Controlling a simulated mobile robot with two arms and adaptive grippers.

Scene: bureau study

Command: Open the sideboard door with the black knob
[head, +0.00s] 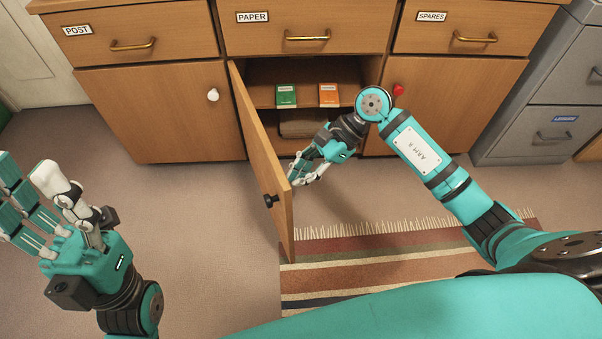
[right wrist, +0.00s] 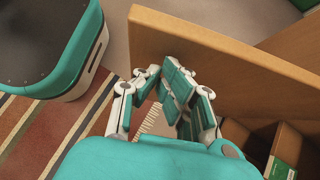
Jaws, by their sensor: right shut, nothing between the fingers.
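The sideboard (head: 155,110) has a middle door (head: 262,160) that stands wide open, swung out toward me and hinged on its left. Its black knob (head: 271,200) shows on the outer face near the free edge. My right gripper (head: 298,172) is shut and empty on the inner side of the door, close to its inner face. In the right wrist view its fingers (right wrist: 160,82) are beside the door panel (right wrist: 205,55); whether they touch it I cannot tell. My left gripper (head: 28,180) is open and empty, away from the sideboard at the left.
Inside the compartment are a green box (head: 286,95), an orange box (head: 328,95) and a brown item on the lower level. The white-knob door (head: 160,105) and red-knob door (head: 450,90) are shut. A striped rug (head: 370,260) lies below; a grey cabinet (head: 545,100) stands right.

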